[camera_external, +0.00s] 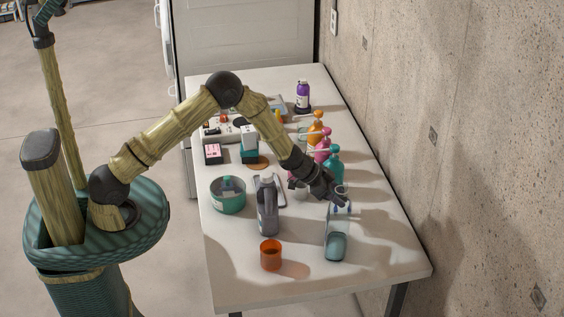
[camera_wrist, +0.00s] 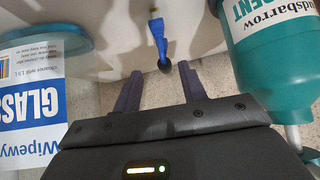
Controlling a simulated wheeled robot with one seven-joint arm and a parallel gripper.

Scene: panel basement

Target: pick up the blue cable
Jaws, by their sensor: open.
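The blue cable (camera_wrist: 159,38) shows in the wrist view at the top middle, with a gold-coloured tip at its upper end and a dark lower end. It lies on the white table (camera_external: 240,285), near the table's edge. My gripper (camera_wrist: 161,70) is open, with its two dark fingers apart. In the picture, the cable's dark end shows between the fingertips; nothing is held. In the external view my gripper (camera_external: 333,188) is over the table's right side, near the wall. I cannot make out the cable there.
A teal pump bottle (camera_wrist: 270,70) stands close right of my fingers in the wrist view. A clear bottle labelled Wipewy Glass (camera_wrist: 32,95) is close on the left. A grey bottle (camera_external: 267,207), an orange cup (camera_external: 270,255) and a teal bowl (camera_external: 228,203) stand nearby. The concrete wall (camera_external: 450,90) borders the table.

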